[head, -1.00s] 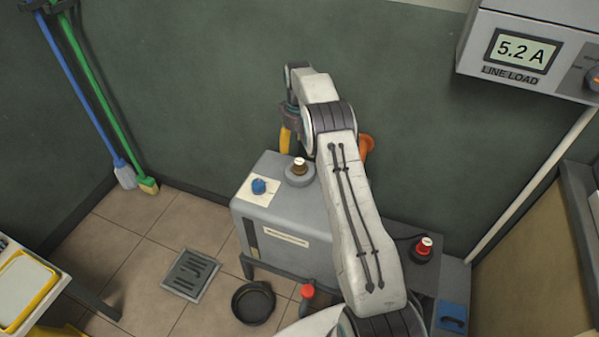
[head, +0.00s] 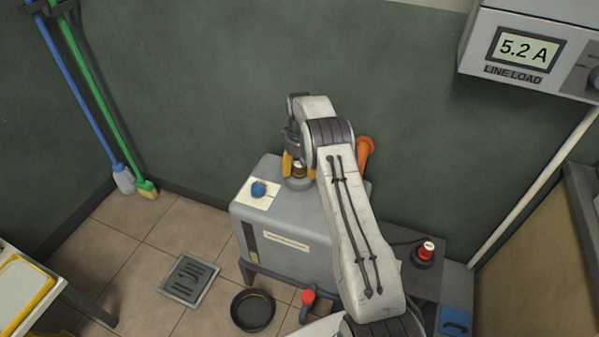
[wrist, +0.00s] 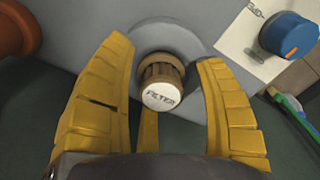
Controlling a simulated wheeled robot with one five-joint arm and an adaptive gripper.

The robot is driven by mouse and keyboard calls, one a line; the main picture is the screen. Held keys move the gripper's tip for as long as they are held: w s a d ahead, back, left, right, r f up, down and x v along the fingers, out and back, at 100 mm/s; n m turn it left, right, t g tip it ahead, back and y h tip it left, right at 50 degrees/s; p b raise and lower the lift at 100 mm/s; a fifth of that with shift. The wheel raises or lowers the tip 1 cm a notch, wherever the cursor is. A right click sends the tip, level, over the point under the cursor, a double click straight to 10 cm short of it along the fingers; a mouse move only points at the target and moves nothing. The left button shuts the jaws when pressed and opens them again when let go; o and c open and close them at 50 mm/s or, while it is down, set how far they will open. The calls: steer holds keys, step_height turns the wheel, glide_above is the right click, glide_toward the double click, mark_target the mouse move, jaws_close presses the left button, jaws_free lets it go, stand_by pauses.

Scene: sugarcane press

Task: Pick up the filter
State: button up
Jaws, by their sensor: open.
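The filter (wrist: 161,88) is a brown ribbed piece with a white cap lettered "FILTER". It sits upright in a round grey collar (head: 297,183) on top of the grey machine (head: 285,222). The filter also shows in the head view (head: 299,169), partly hidden by my gripper. My gripper (head: 299,172) has yellow fingers and is open. In the wrist view my gripper (wrist: 170,92) has fingers on both sides of the filter, with visible gaps, and another finger shows behind it.
A blue knob (head: 259,189) on a white plate stands left of the filter. An orange funnel-like part (head: 365,150) is at the machine's back right. A red-topped button (head: 425,250) is further right. A black pan (head: 253,309) lies on the floor.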

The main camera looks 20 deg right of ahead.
steer(key=shift+c, duration=0.5)
steer(key=c, duration=1.2)
